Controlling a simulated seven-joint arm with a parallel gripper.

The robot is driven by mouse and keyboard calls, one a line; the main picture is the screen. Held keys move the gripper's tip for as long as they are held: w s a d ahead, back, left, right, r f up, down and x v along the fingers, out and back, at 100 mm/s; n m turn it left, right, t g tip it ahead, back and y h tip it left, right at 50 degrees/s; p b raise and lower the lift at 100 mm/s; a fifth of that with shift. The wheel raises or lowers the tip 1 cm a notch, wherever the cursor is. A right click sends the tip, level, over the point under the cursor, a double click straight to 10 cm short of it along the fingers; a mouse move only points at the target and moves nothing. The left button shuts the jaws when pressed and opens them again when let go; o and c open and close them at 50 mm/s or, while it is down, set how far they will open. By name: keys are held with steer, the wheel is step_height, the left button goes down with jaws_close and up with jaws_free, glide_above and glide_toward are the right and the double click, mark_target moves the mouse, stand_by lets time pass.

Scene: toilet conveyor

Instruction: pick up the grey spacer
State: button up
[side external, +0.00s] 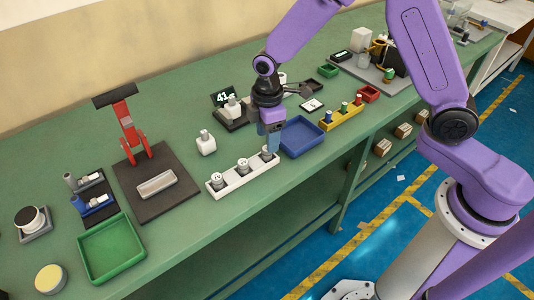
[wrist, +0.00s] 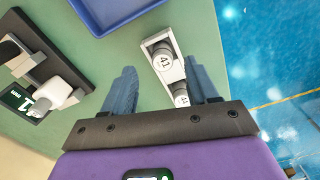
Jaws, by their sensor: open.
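A white rack (side external: 235,180) near the table's front edge holds upright grey cylinders with white numbered tops (side external: 242,165); these look like the spacers, but I cannot tell which one is meant. My gripper (side external: 270,150) points down at the rack's right end, and its finger partly hides the cylinder there. In the wrist view, the open fingers (wrist: 161,72) stand either side of the white rack (wrist: 178,74). A cylinder marked 41 (wrist: 164,61) lies between the fingertips' lines, and another numbered cylinder (wrist: 181,97) is closer to the palm. Nothing is held.
A blue tray (side external: 302,137) is just right of my gripper. A display reading 41 (side external: 224,96) and a white bottle (side external: 206,143) stand behind the rack. A yellow rack (side external: 341,118) is further right. A red press (side external: 131,130) and green tray (side external: 111,248) are left.

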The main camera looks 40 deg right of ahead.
mark_target(267, 154)
step_height(267, 154, down, 4)
steer(key=shift+s+a, duration=0.1)
steer(key=shift+a, duration=0.05)
jaws_close()
steer(key=shift+r, duration=0.2)
